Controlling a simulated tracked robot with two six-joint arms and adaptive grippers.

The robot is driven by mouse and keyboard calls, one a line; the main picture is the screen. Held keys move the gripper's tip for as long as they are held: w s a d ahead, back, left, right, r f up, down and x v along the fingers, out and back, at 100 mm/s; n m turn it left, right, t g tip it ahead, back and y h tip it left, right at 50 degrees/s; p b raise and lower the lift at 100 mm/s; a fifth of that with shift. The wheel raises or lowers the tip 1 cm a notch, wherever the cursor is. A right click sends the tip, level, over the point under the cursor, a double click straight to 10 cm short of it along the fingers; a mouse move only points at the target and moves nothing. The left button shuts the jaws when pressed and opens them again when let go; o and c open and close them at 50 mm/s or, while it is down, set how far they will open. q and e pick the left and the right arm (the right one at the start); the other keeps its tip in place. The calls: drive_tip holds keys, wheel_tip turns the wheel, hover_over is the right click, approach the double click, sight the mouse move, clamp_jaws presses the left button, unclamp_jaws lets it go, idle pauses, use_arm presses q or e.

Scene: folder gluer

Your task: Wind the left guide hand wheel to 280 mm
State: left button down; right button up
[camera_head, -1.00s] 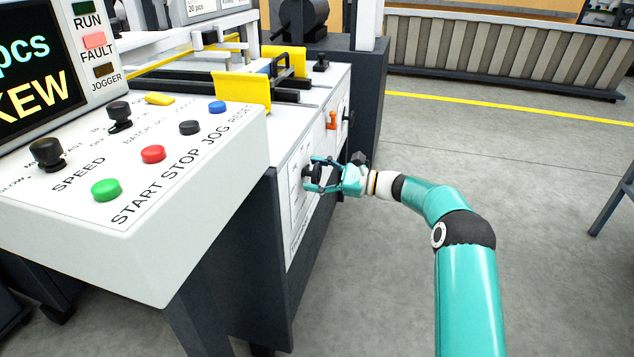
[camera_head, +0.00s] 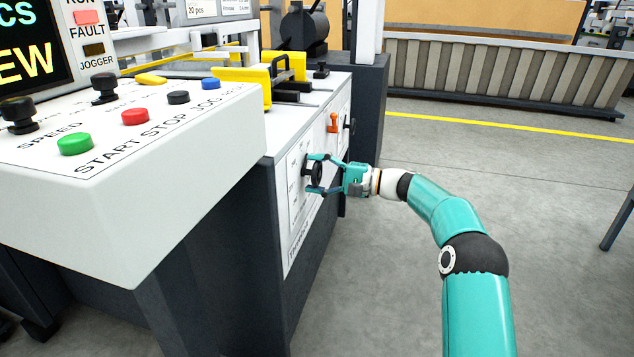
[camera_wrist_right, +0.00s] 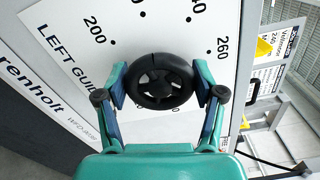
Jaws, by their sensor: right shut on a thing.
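The left guide hand wheel (camera_wrist_right: 158,80) is a black spoked wheel on a white dial plate (camera_wrist_right: 85,25) lettered "LEFT GUID...", with 200 and 260 readable around it. In the head view the wheel (camera_head: 313,173) sits on the side panel of the machine. My right gripper (camera_wrist_right: 160,88) has its two fingers on opposite sides of the wheel rim, shut on it. In the head view my right gripper (camera_head: 322,174) reaches the wheel from the right. The wheel hides part of the scale, and I cannot make out a pointer. My left gripper is not in view.
The control console (camera_head: 190,190) with coloured buttons juts out at left. The grey floor (camera_head: 420,300) to the right is open.

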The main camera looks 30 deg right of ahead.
drive_tip(key=shift+a+f+n+b, duration=0.15)
drive_tip(key=shift+n+b, duration=0.2)
drive_tip(key=shift+n, duration=0.25)
drive_tip(key=o, duration=1.2)
drive_tip(key=shift+c, duration=0.2)
drive_tip(key=shift+s+d, duration=0.35)
drive_tip(key=shift+d, duration=0.1)
drive_tip(key=v, duration=1.1)
